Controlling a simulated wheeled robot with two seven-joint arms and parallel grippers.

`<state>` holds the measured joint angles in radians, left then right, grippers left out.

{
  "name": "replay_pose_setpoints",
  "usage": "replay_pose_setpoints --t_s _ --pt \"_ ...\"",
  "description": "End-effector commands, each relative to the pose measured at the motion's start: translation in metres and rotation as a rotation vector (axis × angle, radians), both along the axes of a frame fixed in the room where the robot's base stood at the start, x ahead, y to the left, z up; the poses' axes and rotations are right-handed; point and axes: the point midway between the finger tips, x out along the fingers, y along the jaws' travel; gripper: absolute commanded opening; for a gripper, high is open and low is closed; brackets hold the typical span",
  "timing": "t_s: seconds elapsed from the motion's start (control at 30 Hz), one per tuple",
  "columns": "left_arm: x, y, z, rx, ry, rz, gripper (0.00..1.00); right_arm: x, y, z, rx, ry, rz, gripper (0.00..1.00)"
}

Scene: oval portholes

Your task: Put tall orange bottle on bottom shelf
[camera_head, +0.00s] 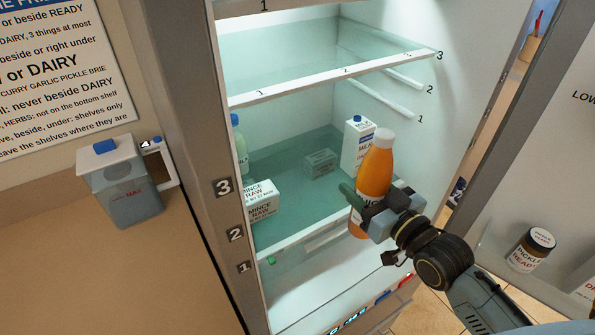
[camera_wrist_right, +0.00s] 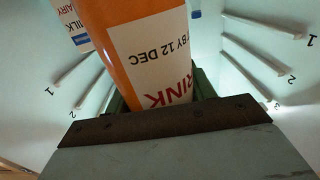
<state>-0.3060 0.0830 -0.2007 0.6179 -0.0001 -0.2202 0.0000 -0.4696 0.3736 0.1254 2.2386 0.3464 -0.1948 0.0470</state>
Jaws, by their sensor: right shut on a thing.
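The tall orange bottle (camera_head: 377,172) has a white cap and a white label. It is upright, slightly tilted, at the front of the open fridge. My right gripper (camera_head: 366,203) is shut around its lower half. In the right wrist view the bottle (camera_wrist_right: 125,25) fills the space between the fingers, its label reading DRINK and 12 DEC. The fridge shelves are numbered; the middle shelf (camera_head: 289,235) is beside the bottle, and the lowest level (camera_head: 325,285) lies below it. Whether the bottle touches a shelf edge I cannot tell. My left gripper is not in view.
The middle shelf holds a milk carton (camera_head: 357,145), mince packs (camera_head: 261,199), a small box (camera_head: 320,163) and a blue-capped bottle (camera_head: 239,145). The upper shelf (camera_head: 320,78) looks empty. The fridge door at right holds a pickle jar (camera_head: 531,250). The lowest level shows clear room.

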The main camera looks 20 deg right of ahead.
Motion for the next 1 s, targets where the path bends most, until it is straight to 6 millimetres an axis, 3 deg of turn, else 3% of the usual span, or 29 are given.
replay_pose_setpoints --t_s 0.13,0.27,1.0 --pt "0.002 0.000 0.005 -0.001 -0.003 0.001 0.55 0.005 -0.005 0.009 0.002 -0.008 0.012 0.08" --pt "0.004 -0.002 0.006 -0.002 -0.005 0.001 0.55 0.025 -0.003 0.011 0.005 -0.011 0.012 0.08" --pt "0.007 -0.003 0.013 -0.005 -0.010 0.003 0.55 0.178 0.019 0.009 0.004 -0.009 0.011 0.08"
